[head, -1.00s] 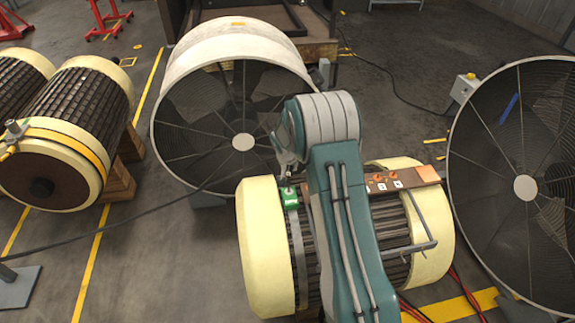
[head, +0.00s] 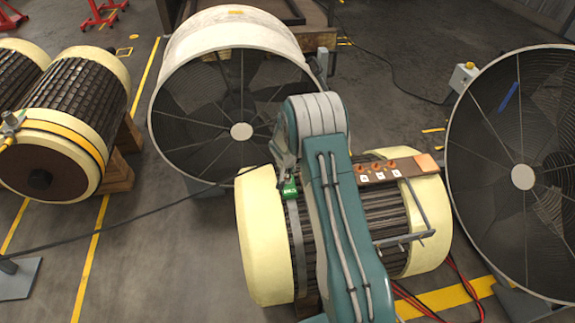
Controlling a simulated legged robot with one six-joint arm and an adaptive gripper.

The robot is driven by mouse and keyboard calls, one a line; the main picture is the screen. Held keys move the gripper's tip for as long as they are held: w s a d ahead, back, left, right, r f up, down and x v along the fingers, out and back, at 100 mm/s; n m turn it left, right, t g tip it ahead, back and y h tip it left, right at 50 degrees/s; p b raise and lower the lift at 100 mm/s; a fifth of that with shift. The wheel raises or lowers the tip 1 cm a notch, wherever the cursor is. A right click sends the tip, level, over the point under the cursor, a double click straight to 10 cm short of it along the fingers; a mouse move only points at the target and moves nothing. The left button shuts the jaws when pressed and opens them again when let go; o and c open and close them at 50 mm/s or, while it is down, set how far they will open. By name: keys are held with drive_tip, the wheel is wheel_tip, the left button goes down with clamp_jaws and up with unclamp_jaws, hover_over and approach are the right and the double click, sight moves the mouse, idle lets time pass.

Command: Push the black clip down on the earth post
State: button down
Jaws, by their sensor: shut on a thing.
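My gripper (head: 287,178) points down at the left part of the near rotor (head: 263,240), directly over a small green block (head: 291,191) on a grey band. It is shut on the black clip, which is too small and covered to make out clearly. A black cable (head: 150,212) runs from the lower left up to the gripper. The earth post cannot be told apart from the green block and fingers. I cannot tell whether the clip touches the post.
A board (head: 400,168) with orange-topped posts lies on the rotor, right of my arm. Large round fans stand behind (head: 242,132) and at right (head: 522,177). Other rotors (head: 70,120) stand at left.

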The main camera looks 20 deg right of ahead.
drive_tip(key=shift+f, duration=0.3)
drive_tip(key=shift+f, duration=0.45)
idle(0.5)
drive_tip(key=shift+c, duration=1.5)
unclamp_jaws()
drive_tip(key=s+a+r+n, duration=0.1)
drive_tip(key=s+a+r, duration=0.2)
drive_tip(key=s+r, duration=0.55)
drive_tip(key=s+a+r+n, duration=0.1)
drive_tip(key=s+a+r, duration=0.15)
drive_tip(key=r, duration=1.05)
drive_tip(key=s+a+r, duration=0.2)
drive_tip(key=s+r, duration=0.5)
drive_tip(key=r, duration=0.3)
drive_tip(key=s+a+r+n+y, duration=0.1)
drive_tip(key=s+a+r+n, duration=0.1)
drive_tip(key=s, duration=0.8)
drive_tip(key=s+a+r+n+t+y, duration=0.1)
drive_tip(key=s+a+r+n, duration=0.1)
drive_tip(key=s, duration=0.8)
drive_tip(key=shift+s+a+r+t, duration=0.15)
drive_tip(key=shift+a+r+t, duration=0.15)
drive_tip(key=shift+a+r, duration=0.55)
